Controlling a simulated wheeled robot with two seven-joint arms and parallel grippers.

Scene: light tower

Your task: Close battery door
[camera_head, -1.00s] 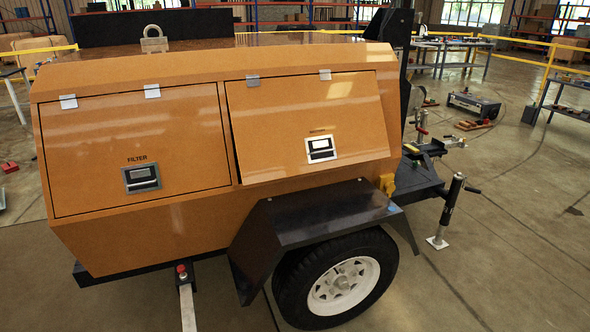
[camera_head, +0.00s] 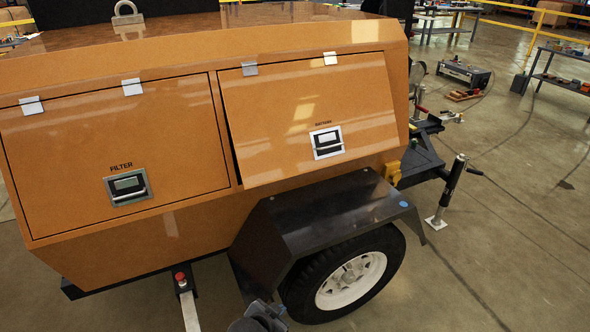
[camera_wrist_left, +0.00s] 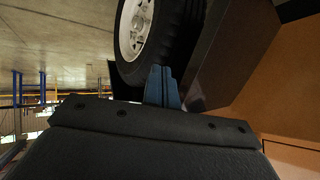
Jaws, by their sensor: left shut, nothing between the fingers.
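The orange battery door (camera_head: 270,112) is the right-hand panel on the side of the trailer, hinged along its top edge. It is slightly ajar: its lower part stands out from the body and a dark gap shows along its left edge. Its latch handle (camera_head: 327,142) is a silver and black plate near the lower right. My left gripper (camera_head: 268,312) is at the bottom edge of the head view, below the door and left of the wheel, mostly cut off. In the left wrist view its blue-grey fingers (camera_wrist_left: 161,87) are together and empty, before the wheel. My right gripper is not in view.
The filter door (camera_head: 70,145) at left lies flush. A black fender (camera_head: 335,210) and wheel (camera_head: 350,280) jut out below the battery door. A jack stand (camera_head: 450,195) stands at right. A red-topped post (camera_head: 181,280) is at lower left.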

